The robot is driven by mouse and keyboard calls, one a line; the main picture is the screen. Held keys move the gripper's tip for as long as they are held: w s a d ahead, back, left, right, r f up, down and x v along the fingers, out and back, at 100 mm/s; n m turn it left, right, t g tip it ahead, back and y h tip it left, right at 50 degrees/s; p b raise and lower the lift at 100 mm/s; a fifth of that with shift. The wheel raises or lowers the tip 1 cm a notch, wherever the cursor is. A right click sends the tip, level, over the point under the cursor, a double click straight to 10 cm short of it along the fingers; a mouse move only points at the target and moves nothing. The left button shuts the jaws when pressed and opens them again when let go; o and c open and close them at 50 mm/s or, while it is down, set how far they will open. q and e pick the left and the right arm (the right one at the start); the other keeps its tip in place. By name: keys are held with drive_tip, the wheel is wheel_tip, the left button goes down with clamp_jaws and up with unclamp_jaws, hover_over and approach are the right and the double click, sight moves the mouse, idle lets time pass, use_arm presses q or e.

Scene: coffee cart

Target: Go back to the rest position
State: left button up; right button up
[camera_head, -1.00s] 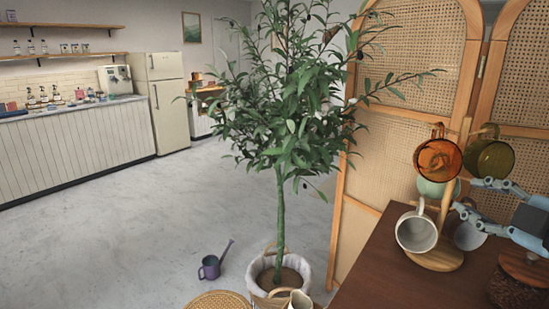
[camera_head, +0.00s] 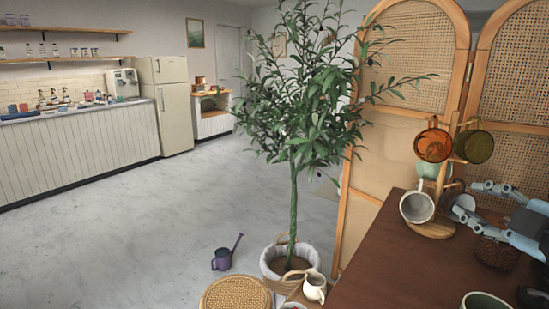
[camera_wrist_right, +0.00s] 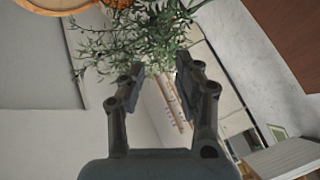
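My right gripper (camera_head: 464,199) is at the right of the head view, above the dark brown table and close to the mug tree (camera_head: 433,228). In the right wrist view its two fingers (camera_wrist_right: 155,78) are spread apart with nothing between them, so it is open. An amber mug (camera_head: 433,145), an olive mug (camera_head: 473,147) and a pale mug (camera_head: 417,206) hang on the tree. Another mug behind my fingers is partly hidden. I cannot tell whether the fingers touch the tree or its mugs. My left gripper is not in view.
The dark table (camera_head: 385,262) has bare room at its left. A green-rimmed cup (camera_head: 486,301) stands at its near edge. Cane screens (camera_head: 408,120) stand behind. A potted tree (camera_head: 292,215), watering can (camera_head: 226,252), woven stool (camera_head: 236,293) and white pitcher (camera_head: 315,287) are left.

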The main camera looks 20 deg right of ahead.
drive_tip(key=s+f+m+g+h, duration=0.4)
drive_tip(key=s+f+m+g, duration=0.45)
drive_tip(key=s+f, duration=0.2)
drive_tip(key=s+a+f+m+g+y, duration=0.1)
drive_tip(key=s+a+f+g+y, duration=0.15)
drive_tip(key=a, duration=0.55)
drive_tip(key=s+a+f+m+g+y, duration=0.1)
drive_tip(key=s+a+f+y, duration=0.15)
drive_tip(key=a, duration=0.55)
wheel_tip(320, 180, down, 31)
drive_tip(key=d+g+y+b, duration=0.1)
drive_tip(key=d+b, duration=0.1)
drive_tip(key=b, duration=0.5)
use_arm(q)
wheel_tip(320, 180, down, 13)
drive_tip(key=b, duration=0.5)
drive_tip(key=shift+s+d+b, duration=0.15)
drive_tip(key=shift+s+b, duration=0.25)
use_arm(e)
drive_tip(key=s+d+f+g, duration=0.1)
drive_tip(key=s+f, duration=1.9)
drive_tip(key=f, duration=0.3)
drive_tip(key=shift+d+f+g, duration=0.15)
drive_tip(key=shift+f+g, duration=0.1)
drive_tip(key=shift+g, duration=0.15)
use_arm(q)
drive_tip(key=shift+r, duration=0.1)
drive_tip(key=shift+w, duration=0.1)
